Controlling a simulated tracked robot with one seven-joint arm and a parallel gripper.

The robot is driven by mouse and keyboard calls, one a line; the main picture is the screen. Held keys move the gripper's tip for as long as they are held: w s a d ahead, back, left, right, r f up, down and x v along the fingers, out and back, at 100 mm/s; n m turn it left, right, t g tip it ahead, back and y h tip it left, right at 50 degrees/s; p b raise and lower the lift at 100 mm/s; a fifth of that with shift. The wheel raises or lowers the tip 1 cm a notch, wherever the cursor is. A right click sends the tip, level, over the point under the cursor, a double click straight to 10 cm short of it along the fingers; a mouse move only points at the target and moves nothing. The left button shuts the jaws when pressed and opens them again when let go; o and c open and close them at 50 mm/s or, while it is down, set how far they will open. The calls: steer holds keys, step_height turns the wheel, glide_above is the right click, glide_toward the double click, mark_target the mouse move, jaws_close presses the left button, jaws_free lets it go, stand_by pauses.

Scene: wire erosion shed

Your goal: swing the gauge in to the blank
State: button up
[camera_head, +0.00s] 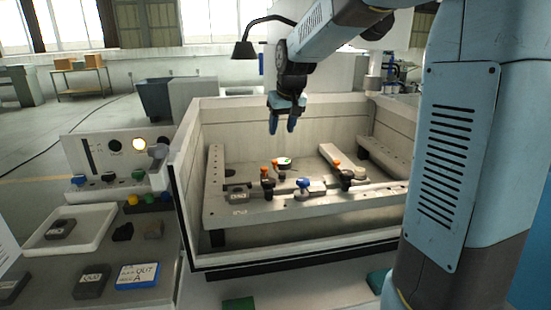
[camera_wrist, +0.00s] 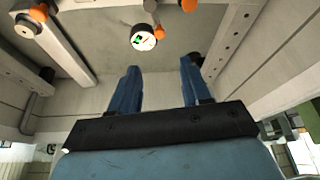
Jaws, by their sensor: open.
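A small round gauge with a white face and a green and dark mark (camera_head: 284,162) sits among the fixtures inside the machine tank. Its dial also shows in the wrist view (camera_wrist: 143,40), at top centre, beside a grey post. My gripper (camera_head: 283,127) hangs above the tank with its blue fingers pointing down. It is open and empty, above and apart from the gauge; its spread fingers show in the wrist view (camera_wrist: 160,68). A grey block (camera_head: 317,186) lies on the front rail between clamps; I cannot tell whether it is the blank.
Orange-topped knobs (camera_head: 267,171), a blue knob (camera_head: 303,182) and a dark clamp (camera_head: 346,178) crowd the front rail (camera_head: 270,208). The tank's walls (camera_head: 186,150) enclose the work area. A control panel (camera_head: 110,157) and a white tray (camera_head: 98,217) stand left. A lamp (camera_head: 244,48) is behind.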

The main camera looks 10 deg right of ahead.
mark_target(276, 161)
steer(key=x, duration=1.3)
steer(key=shift+f, duration=0.35)
steer(key=shift+c, duration=0.2)
jaws_close()
